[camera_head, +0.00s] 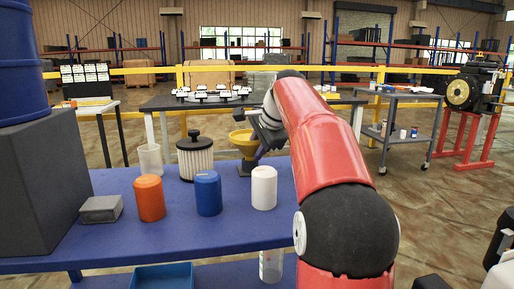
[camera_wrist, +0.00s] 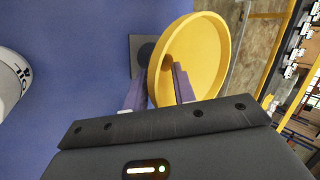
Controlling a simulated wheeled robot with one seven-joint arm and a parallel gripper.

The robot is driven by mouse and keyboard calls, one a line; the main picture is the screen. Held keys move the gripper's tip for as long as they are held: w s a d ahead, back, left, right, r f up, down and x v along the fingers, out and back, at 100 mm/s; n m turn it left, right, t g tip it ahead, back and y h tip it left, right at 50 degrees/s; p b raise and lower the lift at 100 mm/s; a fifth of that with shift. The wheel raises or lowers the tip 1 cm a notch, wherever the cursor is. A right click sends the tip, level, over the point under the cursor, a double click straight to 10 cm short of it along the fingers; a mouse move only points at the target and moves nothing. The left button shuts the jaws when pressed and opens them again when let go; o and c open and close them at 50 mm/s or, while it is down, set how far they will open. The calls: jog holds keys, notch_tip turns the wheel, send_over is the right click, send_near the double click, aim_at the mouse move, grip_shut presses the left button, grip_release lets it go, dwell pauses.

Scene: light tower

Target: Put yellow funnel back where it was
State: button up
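The yellow funnel (camera_head: 243,136) is at the back right of the blue table (camera_head: 100,238), wide mouth up. In the wrist view its round mouth (camera_wrist: 207,50) fills the upper middle. My gripper (camera_head: 257,153) is at the funnel's right side. In the wrist view my gripper (camera_wrist: 157,85) has its two purple fingers apart. One finger lies over the funnel's inside and the other is outside its left edge, with yellow wall between them. I cannot tell whether they press on it. The funnel's lower part is mostly hidden.
A ribbed filter (camera_head: 196,158) stands left of the funnel. White (camera_head: 264,188), blue (camera_head: 208,194) and orange (camera_head: 149,199) canisters stand in front. A clear beaker (camera_head: 149,160) and grey box (camera_head: 101,209) are farther left. A dark square plate (camera_wrist: 136,44) lies beside the funnel.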

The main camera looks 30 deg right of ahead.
jog(key=shift+r, duration=0.1)
jog(key=p+v, duration=0.2)
jog(key=v, duration=1)
jog(key=shift+s, duration=0.1)
